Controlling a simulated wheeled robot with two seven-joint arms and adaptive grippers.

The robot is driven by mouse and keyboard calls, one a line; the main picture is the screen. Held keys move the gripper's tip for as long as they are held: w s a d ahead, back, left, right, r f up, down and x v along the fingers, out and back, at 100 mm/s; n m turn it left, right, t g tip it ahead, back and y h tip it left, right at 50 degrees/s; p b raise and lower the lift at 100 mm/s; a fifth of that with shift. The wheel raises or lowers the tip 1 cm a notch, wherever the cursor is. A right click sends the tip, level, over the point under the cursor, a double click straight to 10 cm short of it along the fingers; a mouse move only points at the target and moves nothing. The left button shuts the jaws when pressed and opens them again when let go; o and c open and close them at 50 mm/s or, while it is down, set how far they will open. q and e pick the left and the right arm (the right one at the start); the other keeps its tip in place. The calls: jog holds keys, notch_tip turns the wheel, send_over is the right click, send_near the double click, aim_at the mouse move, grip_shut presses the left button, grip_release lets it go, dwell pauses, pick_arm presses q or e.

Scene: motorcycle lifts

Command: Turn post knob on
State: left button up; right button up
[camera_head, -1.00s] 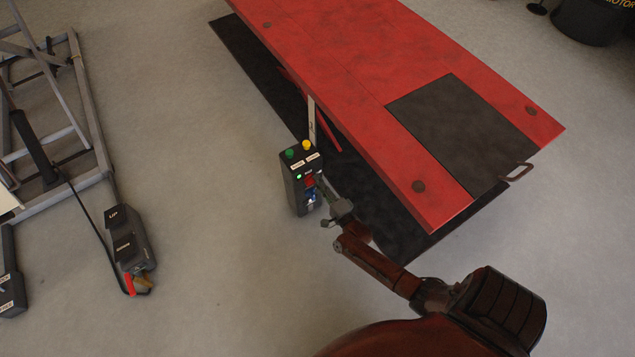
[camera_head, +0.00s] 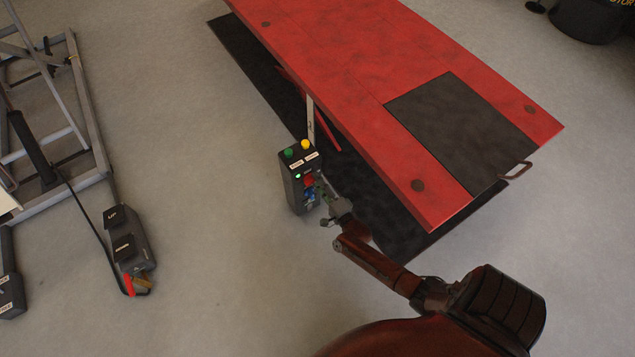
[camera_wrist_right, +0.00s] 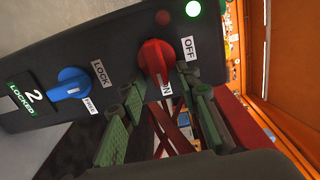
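The control post (camera_head: 296,193) is a dark box standing on the floor beside the red lift. Its red knob (camera_wrist_right: 156,60) has an OFF label at its right and an ON label, partly covered, below it in the wrist view. The red knob also shows in the head view (camera_head: 309,180). My right gripper (camera_wrist_right: 164,92) is open, with its green-padded fingers apart on either side of the red knob's lower end. I cannot tell whether they touch it. A blue knob (camera_wrist_right: 73,83) with LOCK and FREE labels sits to the left. My left gripper is not in view.
A green lamp (camera_wrist_right: 193,8) is lit on the post. Green (camera_head: 289,153) and yellow (camera_head: 306,144) buttons are on its top. The red lift table (camera_head: 350,70) stands close behind. A grey frame (camera_head: 85,110) and foot pedal unit (camera_head: 128,242) are left; floor between is clear.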

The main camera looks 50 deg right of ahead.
jog(key=v, duration=1.2)
jog(key=shift+a, duration=0.15)
